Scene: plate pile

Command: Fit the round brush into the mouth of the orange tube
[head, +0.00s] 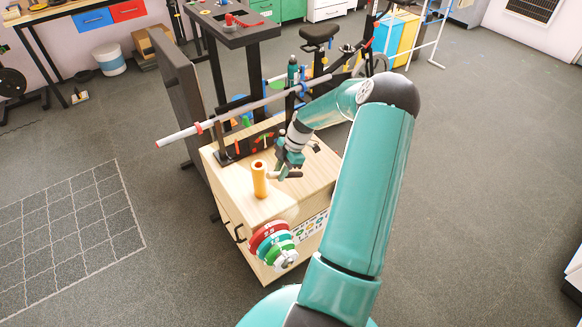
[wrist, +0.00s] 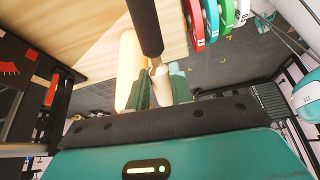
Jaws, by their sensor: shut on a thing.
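The orange tube (head: 259,182) stands upright on the wooden cabinet top, its round mouth facing up. My gripper (head: 285,172) is just right of the tube in the head view. In the wrist view my gripper (wrist: 161,86) is shut on the pale handle of the round brush (wrist: 146,26). The brush's dark, cylindrical head points away from the jaws, towards the top of the picture. The tube (wrist: 128,65) shows pale just left of the brush there. The brush is beside the tube, not in its mouth. I cannot tell whether they touch.
The wooden cabinet (head: 290,205) has coloured weight discs (head: 270,240) on its front. A long grey bar (head: 235,115) crosses above the back of the cabinet top, near a dark rack (head: 240,146). The floor to the right is open.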

